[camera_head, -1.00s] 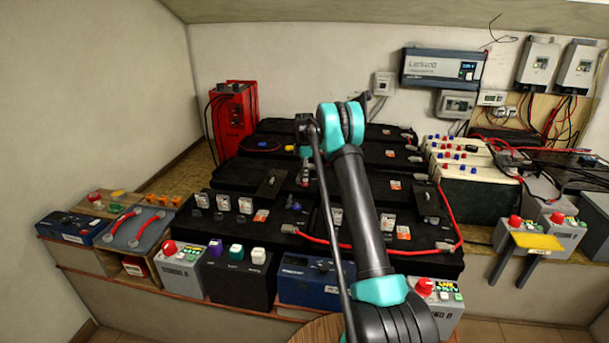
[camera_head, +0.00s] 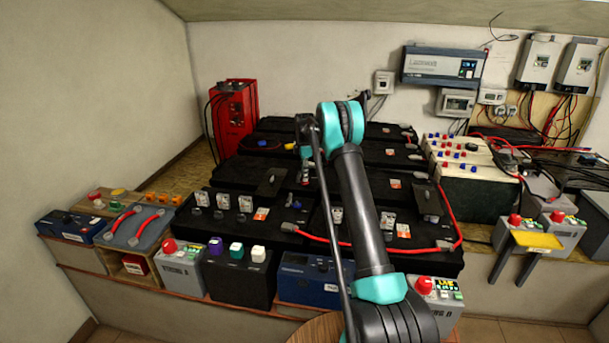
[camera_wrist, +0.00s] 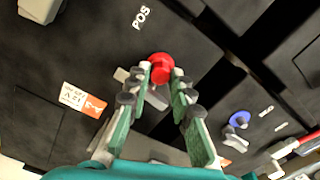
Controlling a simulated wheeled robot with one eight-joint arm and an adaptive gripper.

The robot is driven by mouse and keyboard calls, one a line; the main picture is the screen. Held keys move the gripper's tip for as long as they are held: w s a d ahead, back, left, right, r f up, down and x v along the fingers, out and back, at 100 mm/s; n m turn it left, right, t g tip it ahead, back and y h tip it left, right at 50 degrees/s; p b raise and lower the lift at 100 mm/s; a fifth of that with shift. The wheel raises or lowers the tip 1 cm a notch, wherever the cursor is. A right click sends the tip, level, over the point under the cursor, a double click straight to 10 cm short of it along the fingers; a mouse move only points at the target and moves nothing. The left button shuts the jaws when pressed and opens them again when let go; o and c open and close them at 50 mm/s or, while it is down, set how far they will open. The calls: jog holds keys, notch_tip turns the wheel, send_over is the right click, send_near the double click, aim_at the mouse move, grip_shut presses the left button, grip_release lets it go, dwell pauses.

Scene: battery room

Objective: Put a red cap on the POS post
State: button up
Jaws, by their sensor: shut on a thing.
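In the wrist view, my gripper (camera_wrist: 161,77) is shut on a red cap (camera_wrist: 160,64), which sits between the fingertips. The cap is over the black battery top (camera_wrist: 200,40), close to the white POS lettering (camera_wrist: 141,17). A grey metal piece (camera_wrist: 157,98) shows just below the cap, between the fingers. The POS post itself is hidden or cannot be made out, so I cannot tell whether the cap touches it. In the head view, my gripper (camera_head: 304,172) is small and low over the middle of the black batteries.
A blue cap (camera_wrist: 238,118) is on the battery at right in the wrist view. An orange and white label (camera_wrist: 84,102) lies to the left. In the head view, a red cable (camera_head: 330,241) crosses the front batteries, and a red charger (camera_head: 232,122) stands at back left.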

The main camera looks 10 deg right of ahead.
jog(key=shift+f, duration=0.25)
dwell(0.5)
jog(key=o, duration=0.8)
jog(key=shift+c, duration=0.2)
jog(key=o, duration=0.4)
jog(key=shift+r, duration=0.1)
jog(key=shift+r, duration=3.95)
